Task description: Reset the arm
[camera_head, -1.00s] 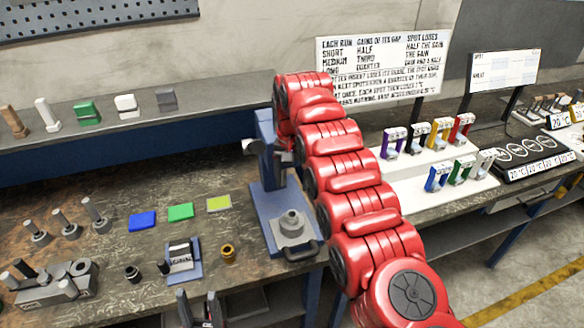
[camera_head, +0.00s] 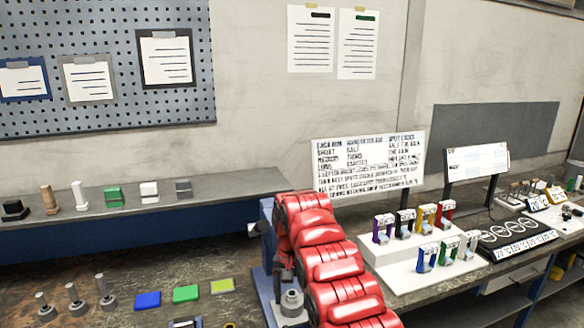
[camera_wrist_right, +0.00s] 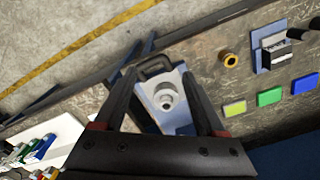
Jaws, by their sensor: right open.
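The blue stand (camera_head: 267,215) rises behind my red right arm, with a grey knob on its left side. Its base carries a stepped grey round fitting (camera_head: 291,301), which also shows in the right wrist view (camera_wrist_right: 166,95). My right gripper (camera_wrist_right: 158,100) is open, with one finger either side of the fitting in that view. Whether it touches anything cannot be told. A dark handle (camera_wrist_right: 153,66) is on the base's edge. In the head view my arm hides much of the stand and gripper. My left gripper is not in view.
Blue, green and yellow pads (camera_head: 222,286) lie left of the stand. Grey posts (camera_head: 106,291) stand farther left. A white rack (camera_head: 432,262) with several coloured clips is to the right. A text board (camera_head: 368,161) and a shelf (camera_head: 225,188) are behind.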

